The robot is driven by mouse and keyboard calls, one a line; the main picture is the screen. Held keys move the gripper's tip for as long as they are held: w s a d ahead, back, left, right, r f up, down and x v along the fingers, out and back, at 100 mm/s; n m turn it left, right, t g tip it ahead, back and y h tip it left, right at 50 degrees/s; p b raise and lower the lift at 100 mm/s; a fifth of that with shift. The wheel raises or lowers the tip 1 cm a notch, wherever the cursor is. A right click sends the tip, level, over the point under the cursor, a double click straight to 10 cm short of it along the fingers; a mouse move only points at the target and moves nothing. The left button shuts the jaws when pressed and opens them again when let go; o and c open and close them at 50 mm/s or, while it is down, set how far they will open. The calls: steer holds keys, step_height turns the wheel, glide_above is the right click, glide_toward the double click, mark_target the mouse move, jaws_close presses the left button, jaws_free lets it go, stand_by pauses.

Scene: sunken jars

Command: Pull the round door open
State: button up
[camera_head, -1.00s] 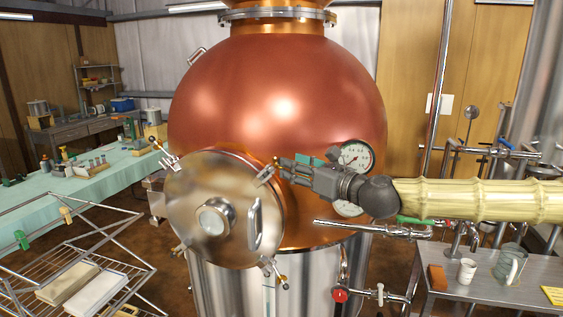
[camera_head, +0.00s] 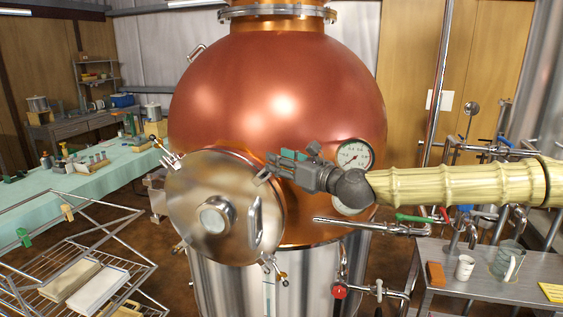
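The round door (camera_head: 190,225) is a polished steel disc on the front of the copper vessel (camera_head: 275,100). It has a central round window (camera_head: 215,217) and a vertical bar handle (camera_head: 255,225) on its right side. Clamps with brass knobs show at its upper left (camera_head: 170,158) and at the bottom (camera_head: 272,268). My gripper (camera_head: 268,168) reaches in from the right, at the door's upper right rim and above the handle. Its fingers overlap the spot of the upper right clamp, which is mostly hidden. I cannot tell whether they touch it or how far apart they are.
A pressure gauge (camera_head: 354,156) sits just behind my wrist, with another dial partly hidden below. A pipe with a valve (camera_head: 370,227) runs below my arm. A wire rack (camera_head: 75,262) stands at the lower left, and a metal table (camera_head: 460,280) at the right.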

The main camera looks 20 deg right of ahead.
jaws_close()
steer(key=shift+d+f, duration=0.1)
steer(key=shift+d+b, duration=0.1)
steer(key=shift+b, duration=0.25)
steer(key=shift+w+d+r+g+y, duration=0.15)
steer(key=shift+w+d+g+y, duration=0.25)
steer(key=shift+g+y, duration=0.35)
steer(key=shift+w+d+r+g+y, duration=0.1)
steer(key=shift+w+d+g+y, duration=0.3)
steer(key=shift+g+y, duration=0.35)
steer(key=shift+w+d+r+g+y, duration=0.15)
steer(key=shift+w+d+g+y, duration=0.35)
steer(key=shift+g, duration=0.4)
steer(key=shift+s, duration=0.15)
